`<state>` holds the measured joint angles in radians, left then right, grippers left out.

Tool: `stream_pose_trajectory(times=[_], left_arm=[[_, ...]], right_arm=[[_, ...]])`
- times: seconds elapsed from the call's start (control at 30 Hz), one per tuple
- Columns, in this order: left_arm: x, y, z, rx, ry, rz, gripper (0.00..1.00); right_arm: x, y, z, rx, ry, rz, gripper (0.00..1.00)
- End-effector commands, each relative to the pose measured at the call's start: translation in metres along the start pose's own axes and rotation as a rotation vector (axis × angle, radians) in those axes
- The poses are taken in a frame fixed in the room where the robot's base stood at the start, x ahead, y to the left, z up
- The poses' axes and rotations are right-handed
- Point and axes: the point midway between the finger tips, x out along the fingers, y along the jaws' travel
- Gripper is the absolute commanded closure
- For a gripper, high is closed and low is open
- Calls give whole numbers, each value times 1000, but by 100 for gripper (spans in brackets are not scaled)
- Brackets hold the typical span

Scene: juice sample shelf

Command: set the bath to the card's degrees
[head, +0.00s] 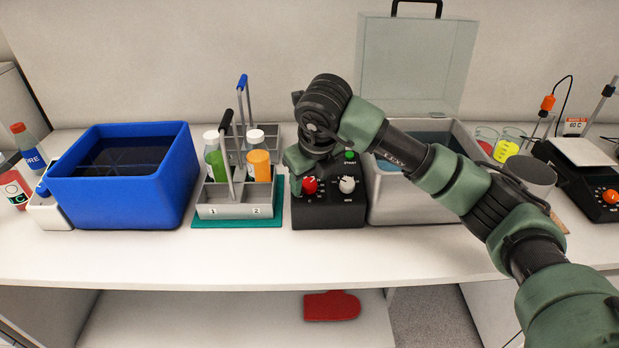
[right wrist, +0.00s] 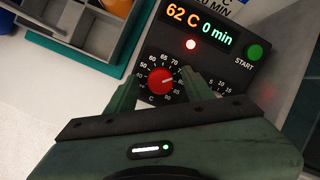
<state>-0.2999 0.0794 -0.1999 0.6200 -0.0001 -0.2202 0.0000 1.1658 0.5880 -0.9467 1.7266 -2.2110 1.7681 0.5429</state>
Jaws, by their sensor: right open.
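The bath's black control box (head: 328,214) stands left of the grey water bath (head: 385,205). Its red temperature knob (head: 310,185) also shows in the right wrist view (right wrist: 160,80), with a dial in degrees C. The display (right wrist: 198,25) reads 62 C and 0 min. My right gripper (right wrist: 162,88) is open, with one finger on each side of the red knob; contact cannot be told. A small card (head: 575,125) at the back right reads 60 C. Part of another label (right wrist: 215,5) reads 20 MIN, its upper part cut off. My left gripper is not in view.
A white knob (head: 347,184) and a green START button (right wrist: 255,52) are on the same box. A rack (head: 235,210) with bottles stands close on its left, then a blue tub (head: 125,200). A raised clear lid (head: 415,65) stands behind the bath.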

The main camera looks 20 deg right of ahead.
Motion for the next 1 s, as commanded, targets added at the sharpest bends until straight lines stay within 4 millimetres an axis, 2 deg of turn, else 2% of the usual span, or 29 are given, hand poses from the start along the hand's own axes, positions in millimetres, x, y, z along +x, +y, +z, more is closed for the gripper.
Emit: stream_pose_trajectory(times=[0.13,0.33,0.5,0.67,1.0], left_arm=[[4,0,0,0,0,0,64],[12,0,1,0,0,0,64],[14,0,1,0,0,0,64],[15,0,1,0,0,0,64],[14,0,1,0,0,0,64]], right_arm=[[-14,0,1,-1,-5,0,48],[-50,0,1,-1,-7,-1,48],[-71,0,1,1,-4,-1,48],[-78,0,0,0,-3,0,48],[-78,0,0,0,-2,0,48]])
